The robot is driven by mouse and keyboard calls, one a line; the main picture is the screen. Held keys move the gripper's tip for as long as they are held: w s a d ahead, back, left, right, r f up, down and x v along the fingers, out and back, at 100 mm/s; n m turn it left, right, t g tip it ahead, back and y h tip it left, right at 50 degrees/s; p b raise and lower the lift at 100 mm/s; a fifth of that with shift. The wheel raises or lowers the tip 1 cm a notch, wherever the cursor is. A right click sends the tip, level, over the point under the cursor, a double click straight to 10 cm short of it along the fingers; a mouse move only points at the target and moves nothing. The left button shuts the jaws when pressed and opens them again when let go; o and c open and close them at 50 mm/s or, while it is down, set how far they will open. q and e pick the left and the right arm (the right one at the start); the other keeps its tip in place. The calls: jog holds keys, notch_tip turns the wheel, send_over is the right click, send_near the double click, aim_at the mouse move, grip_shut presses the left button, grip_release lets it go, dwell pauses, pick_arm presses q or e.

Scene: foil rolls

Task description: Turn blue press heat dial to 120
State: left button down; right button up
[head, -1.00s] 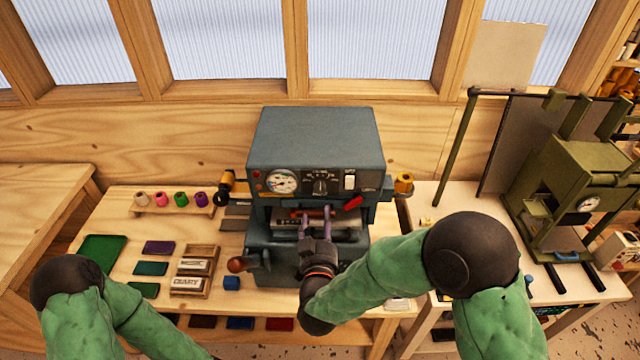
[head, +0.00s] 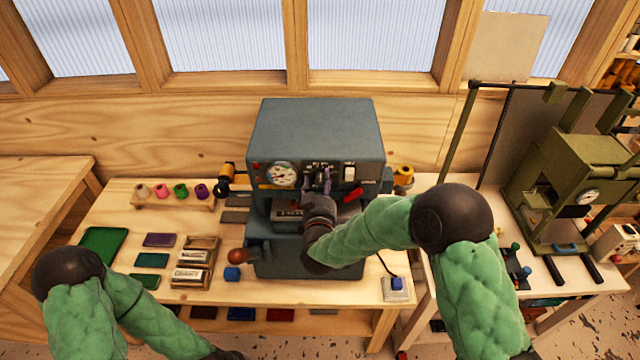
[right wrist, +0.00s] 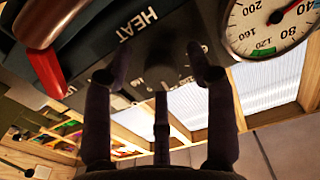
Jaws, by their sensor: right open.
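The blue-grey press (head: 315,130) stands on the wooden bench, its front panel carrying a round gauge (head: 282,175) and a white switch (head: 349,172). My right gripper (head: 319,181) is at the middle of this panel, in front of the heat dial, and mostly hides it. In the right wrist view the open fingers (right wrist: 160,80) point at the dark panel beside the word HEAT. The dial there is dark and blurred, so its setting and any contact are unclear. The gauge (right wrist: 272,25) shows at upper right with a green mark near 120. My left gripper is out of view.
A red lever (head: 353,194) sticks out right of my gripper. A brown-knobbed handle (head: 238,256) is at the press's lower left. Coloured foil rolls (head: 180,191) stand on a rack at left. A green press (head: 575,180) stands at right.

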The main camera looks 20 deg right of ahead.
grip_shut()
jog(key=shift+f+m+b, duration=0.2)
jog(key=shift+m+b, duration=0.4)
jog(key=shift+b, duration=0.6)
jog(key=shift+s+m+b, duration=0.1)
jog(key=shift+m+b, duration=0.3)
jog(key=shift+c, duration=0.4)
grip_release()
jog(key=shift+o, duration=0.4)
jog(key=shift+r, duration=0.1)
jog(key=shift+r, duration=0.1)
